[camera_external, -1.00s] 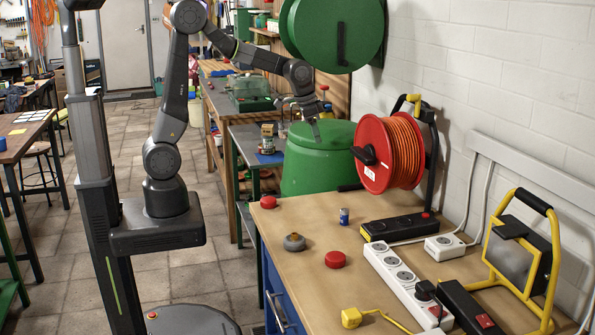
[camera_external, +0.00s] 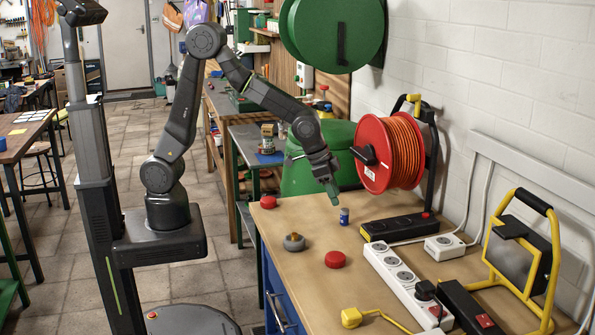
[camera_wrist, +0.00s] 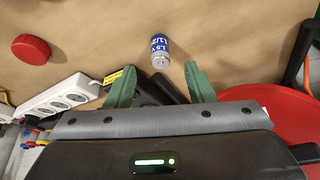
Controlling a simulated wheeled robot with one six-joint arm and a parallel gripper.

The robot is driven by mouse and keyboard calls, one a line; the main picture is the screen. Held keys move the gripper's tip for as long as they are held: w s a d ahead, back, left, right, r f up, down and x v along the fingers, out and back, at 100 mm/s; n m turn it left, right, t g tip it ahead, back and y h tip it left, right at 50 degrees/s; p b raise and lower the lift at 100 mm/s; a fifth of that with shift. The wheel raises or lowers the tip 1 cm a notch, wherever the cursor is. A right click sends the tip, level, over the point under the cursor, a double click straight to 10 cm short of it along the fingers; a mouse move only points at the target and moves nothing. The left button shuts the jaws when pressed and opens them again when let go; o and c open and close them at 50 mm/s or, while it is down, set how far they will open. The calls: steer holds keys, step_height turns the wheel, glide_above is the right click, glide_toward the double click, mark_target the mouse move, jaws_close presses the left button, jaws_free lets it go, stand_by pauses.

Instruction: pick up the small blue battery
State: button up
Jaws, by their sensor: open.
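The small blue battery (camera_external: 344,216) stands upright on the wooden workbench (camera_external: 300,222), near its far end. It is blue with a silver band. In the wrist view the battery (camera_wrist: 160,50) lies ahead of the fingertips, between their lines, with its printed label showing. My gripper (camera_external: 333,195) is above the bench, just up and to the left of the battery in the external view. In the wrist view its two green fingers (camera_wrist: 158,75) are apart with nothing between them. The gripper does not visibly touch the battery.
A red cable reel (camera_external: 388,152) stands right behind the battery. A black power box (camera_external: 400,227) and a white power strip (camera_external: 392,275) lie to the right. Bare wood surrounds the battery.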

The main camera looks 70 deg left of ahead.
mark_target(343, 209)
steer(key=shift+w+p+x, duration=0.15)
steer(key=shift+p+x, duration=0.15)
steer(key=shift+x, duration=1.65)
steer(key=shift+w+p+x, duration=0.15)
steer(key=shift+p+x, duration=0.15)
steer(key=shift+x, duration=1.65)
steer(key=shift+d+r, duration=0.1)
steer(key=shift+d, duration=0.05)
jaws_close()
